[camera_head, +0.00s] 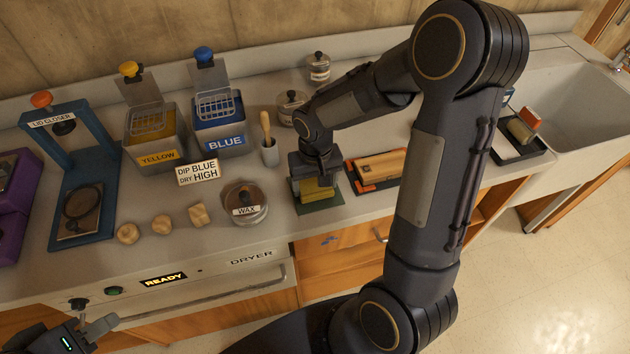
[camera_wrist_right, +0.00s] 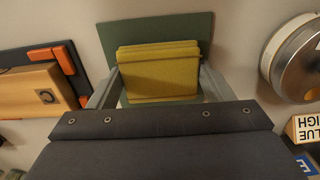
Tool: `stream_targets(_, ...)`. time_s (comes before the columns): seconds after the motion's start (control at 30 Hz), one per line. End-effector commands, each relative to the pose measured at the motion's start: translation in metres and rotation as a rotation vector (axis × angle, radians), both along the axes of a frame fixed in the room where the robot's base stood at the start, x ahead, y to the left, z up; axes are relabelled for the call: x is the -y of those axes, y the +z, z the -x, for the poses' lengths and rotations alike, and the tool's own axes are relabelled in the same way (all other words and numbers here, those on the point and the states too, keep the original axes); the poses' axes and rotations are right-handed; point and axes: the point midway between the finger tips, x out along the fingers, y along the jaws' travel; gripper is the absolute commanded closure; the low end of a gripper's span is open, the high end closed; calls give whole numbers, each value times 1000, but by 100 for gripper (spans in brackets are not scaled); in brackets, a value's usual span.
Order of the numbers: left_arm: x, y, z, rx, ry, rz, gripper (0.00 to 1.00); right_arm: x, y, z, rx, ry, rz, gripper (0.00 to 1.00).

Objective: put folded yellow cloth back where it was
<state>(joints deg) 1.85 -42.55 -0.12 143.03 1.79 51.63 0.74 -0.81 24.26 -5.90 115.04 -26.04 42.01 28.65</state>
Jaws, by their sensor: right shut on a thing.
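The folded yellow cloth (camera_wrist_right: 158,72) is between the two fingers of my right gripper (camera_wrist_right: 160,88), which is shut on it. In the head view the cloth (camera_head: 317,190) shows just under my right gripper (camera_head: 316,182), over a dark green mat (camera_head: 322,208) at the counter's front edge. The mat also shows behind the cloth in the wrist view (camera_wrist_right: 190,25). I cannot tell whether the cloth touches the mat. My left gripper (camera_head: 95,331) is at the bottom left, in front of the dryer, partly cut off; its finger gap is unclear.
Left of the mat stand a wax tin (camera_head: 246,208), a sign (camera_head: 198,173) and the yellow (camera_head: 158,157) and blue (camera_head: 226,142) dip tanks. A brush pot (camera_head: 270,153) is behind. A wooden block in an orange-and-black tray (camera_head: 367,188) lies close on the right. The sink (camera_head: 575,105) is further right.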

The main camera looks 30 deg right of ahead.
Motion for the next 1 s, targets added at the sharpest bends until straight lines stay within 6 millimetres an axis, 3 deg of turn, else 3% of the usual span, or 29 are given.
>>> stream_targets(0.27,0,-5,0,0,0,0,64,0,-5,0,0,0,0,48)
stream_targets(0.3,0,-4,0,0,0,0,64,0,-3,0,0,0,0,23)
stream_targets(0.43,0,-3,0,0,0,0,64,0,-3,0,0,0,0,6)
stream_targets(0.77,0,0,0,0,0,0,64,0,0,0,0,0,0,5)
stream_targets(0.87,0,0,0,0,0,0,64,0,8,-1,4,0,0,5)
stream_targets(1.0,0,-1,0,0,0,0,64,0,35,-1,7,-1,0,5)
